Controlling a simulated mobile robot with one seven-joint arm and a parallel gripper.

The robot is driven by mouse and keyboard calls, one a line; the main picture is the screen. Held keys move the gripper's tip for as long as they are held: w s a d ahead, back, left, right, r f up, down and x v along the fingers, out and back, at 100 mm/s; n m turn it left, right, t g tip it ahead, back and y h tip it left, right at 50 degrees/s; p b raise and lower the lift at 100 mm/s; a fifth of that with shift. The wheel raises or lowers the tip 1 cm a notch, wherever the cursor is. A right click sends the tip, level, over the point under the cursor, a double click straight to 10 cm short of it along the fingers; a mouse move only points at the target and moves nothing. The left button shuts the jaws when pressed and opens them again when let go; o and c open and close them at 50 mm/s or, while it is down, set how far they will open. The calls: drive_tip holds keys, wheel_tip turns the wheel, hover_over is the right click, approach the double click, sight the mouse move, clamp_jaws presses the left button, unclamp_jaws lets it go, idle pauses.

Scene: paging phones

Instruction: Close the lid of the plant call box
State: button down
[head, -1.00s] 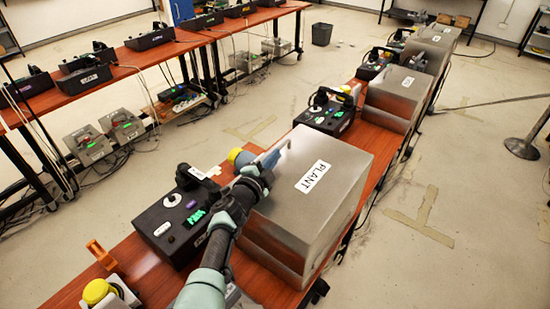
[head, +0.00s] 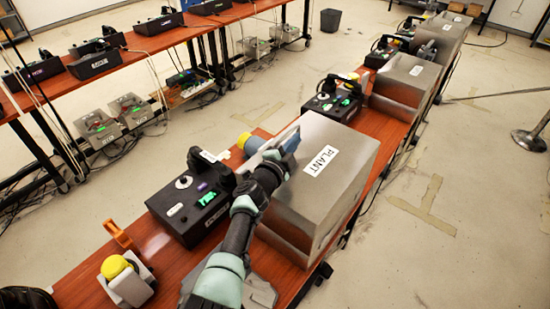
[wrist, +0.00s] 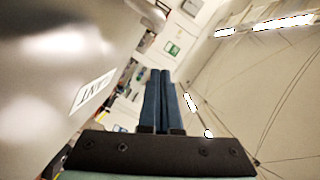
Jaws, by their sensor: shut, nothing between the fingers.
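The plant call box (head: 345,190) is a brushed steel box on the red-brown table, with a white PLANT label (head: 322,161) on its lid. The lid looks down over the lower body, with a seam along the front side. I cannot tell whether a small gap is left. My gripper (head: 293,138) is shut and empty at the lid's left edge; contact cannot be told. In the wrist view, its blue fingers (wrist: 161,92) are together, with the steel surface (wrist: 60,60) and part of the label to their left.
A black phone unit (head: 190,212) stands left of the box. A yellow-topped device (head: 128,278) and an orange piece (head: 117,234) are at the near left. More phones and steel boxes (head: 405,80) continue behind. Floor to the right is open, with a metal stand (head: 530,140).

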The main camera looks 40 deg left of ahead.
drive_tip(key=p+v, duration=0.3)
drive_tip(key=v, duration=0.1)
drive_tip(key=p+v, duration=0.2)
drive_tip(key=v, duration=0.3)
drive_tip(key=shift+s+a+r+p, duration=0.1)
drive_tip(key=shift+a+r+p, duration=0.1)
drive_tip(key=shift+p, duration=0.2)
drive_tip(key=shift+s+f, duration=0.1)
drive_tip(key=shift+s, duration=0.05)
drive_tip(key=shift+f, duration=0.1)
